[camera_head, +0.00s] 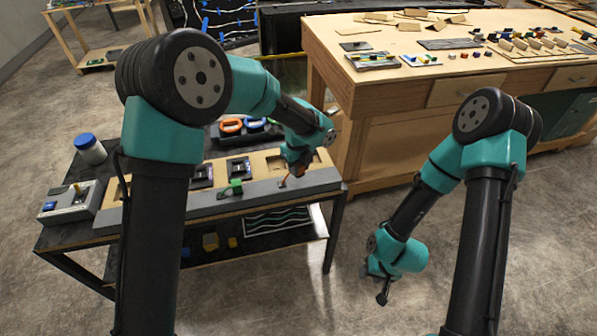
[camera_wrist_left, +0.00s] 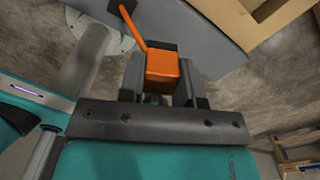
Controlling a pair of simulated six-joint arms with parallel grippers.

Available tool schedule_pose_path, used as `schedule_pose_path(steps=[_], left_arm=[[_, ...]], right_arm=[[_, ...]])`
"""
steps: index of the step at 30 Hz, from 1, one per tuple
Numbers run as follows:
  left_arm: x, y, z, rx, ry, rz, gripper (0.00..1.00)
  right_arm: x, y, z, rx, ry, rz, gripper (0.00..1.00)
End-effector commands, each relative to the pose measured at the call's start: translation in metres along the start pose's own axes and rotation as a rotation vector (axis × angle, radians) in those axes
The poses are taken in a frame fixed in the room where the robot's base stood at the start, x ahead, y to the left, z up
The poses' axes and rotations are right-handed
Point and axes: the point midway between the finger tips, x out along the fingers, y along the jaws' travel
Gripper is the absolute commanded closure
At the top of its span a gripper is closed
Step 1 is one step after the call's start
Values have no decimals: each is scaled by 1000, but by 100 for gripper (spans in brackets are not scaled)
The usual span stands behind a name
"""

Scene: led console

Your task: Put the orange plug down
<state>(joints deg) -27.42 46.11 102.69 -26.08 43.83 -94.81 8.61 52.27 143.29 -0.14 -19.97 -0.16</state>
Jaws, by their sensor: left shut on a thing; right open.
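The orange plug (camera_wrist_left: 164,74) sits between the fingers of my left gripper (camera_wrist_left: 162,80), which is shut on it. Its orange cable runs to a dark socket (camera_wrist_left: 121,5) on the grey front face of the console. In the head view my left gripper (camera_head: 290,178) is at the right part of the console's grey front strip (camera_head: 318,180); the plug is mostly hidden there. I cannot tell whether the plug touches a surface. My right gripper (camera_head: 383,292) is open and empty, low over the floor, right of the console table.
A green plug (camera_head: 236,187) lies on the grey strip, left of my left gripper. A grey box (camera_head: 72,203) and a white jar with blue lid (camera_head: 88,148) stand on the left. A wooden workbench (camera_head: 400,95) with small parts stands behind. The floor around my right gripper is clear.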

Motion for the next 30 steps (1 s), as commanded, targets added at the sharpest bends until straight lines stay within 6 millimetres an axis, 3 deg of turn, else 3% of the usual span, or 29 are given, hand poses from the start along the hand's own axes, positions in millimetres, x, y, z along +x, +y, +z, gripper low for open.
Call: schedule_pose_path(steps=[5,12,26,27,30], left_arm=[[2,-6,9,-1,0,-1,92],[34,-5,7,1,1,1,92],[40,-5,7,0,0,0,92],[39,-5,7,0,0,0,65],[39,-5,7,0,0,0,55]], right_arm=[[0,0,0,0,0,0,57],[0,0,0,0,0,0,57],[0,0,0,0,0,0,57],[0,0,0,0,0,0,57],[0,0,0,0,0,0,57]])
